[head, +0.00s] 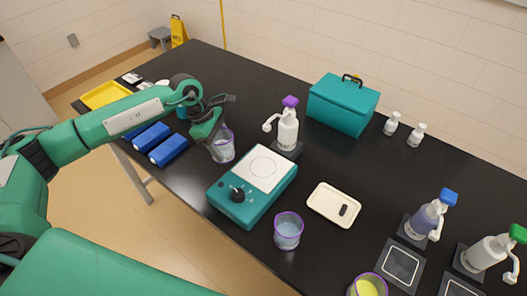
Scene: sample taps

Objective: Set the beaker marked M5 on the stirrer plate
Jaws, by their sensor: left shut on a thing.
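My left gripper (212,130) is shut on a clear beaker (223,152) with pale contents. The beaker is beside the back left of the stirrer plate, not over it. I cannot tell whether its base touches the table. The stirrer plate (241,206) is a teal box with a white square top marked with a circle, and a dark knob in front; its top is empty. A second beaker (288,232), purple-rimmed with pale blue liquid, stands at its front right. A third beaker (367,288) with yellow liquid is cut by the bottom edge. No M5 marking is legible. My right gripper is out of view.
A purple-capped dispenser bottle (288,131) stands behind the plate. A cream tray (328,210) with a dark object lies to its right. Blue blocks (168,150) lie left of the held beaker. A teal case (341,108) and bottles (427,218) stand further right.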

